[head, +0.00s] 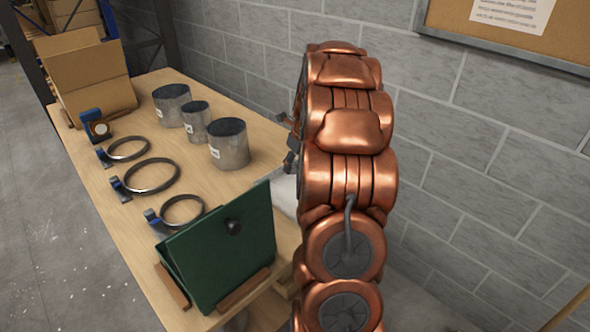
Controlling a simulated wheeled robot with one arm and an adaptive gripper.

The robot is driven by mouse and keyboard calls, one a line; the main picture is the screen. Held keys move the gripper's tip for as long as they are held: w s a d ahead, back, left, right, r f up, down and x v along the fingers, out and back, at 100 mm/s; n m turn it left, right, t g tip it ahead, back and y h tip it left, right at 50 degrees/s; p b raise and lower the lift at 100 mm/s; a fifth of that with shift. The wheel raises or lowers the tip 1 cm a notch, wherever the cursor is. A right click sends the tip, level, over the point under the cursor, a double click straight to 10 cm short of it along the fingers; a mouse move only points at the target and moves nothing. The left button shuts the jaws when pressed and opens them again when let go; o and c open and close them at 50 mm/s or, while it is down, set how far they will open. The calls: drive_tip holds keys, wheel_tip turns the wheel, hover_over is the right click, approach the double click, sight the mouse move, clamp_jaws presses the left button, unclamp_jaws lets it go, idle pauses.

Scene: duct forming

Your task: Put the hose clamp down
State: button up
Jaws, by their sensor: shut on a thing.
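My gripper (291,154) shows only as small grey parts at the left edge of my copper arm, above the table's right side. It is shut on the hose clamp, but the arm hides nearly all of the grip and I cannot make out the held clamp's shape. Other ring-shaped hose clamps with dark blue housings lie apart on the wooden table (120,210): a far one (128,149), a larger middle one (152,177) and a near one (182,211), partly behind the green panel.
Three metal duct pieces stand upright: one (172,108) at the back, a smaller one (195,125) and a near one (229,148). A green panel (222,245) leans on wooden blocks at the front. A block wall is right.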

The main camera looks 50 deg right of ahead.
sight(296, 167)
drive_tip(key=shift+a+f+p, duration=0.1)
drive_tip(key=shift+f+p, duration=0.25)
drive_tip(key=shift+f, duration=1.15)
drive_tip(key=o, duration=0.7)
drive_tip(key=shift+f, duration=0.1)
drive_tip(key=shift+c, duration=0.2)
drive_tip(key=b+v, duration=0.2)
drive_tip(key=v, duration=1)
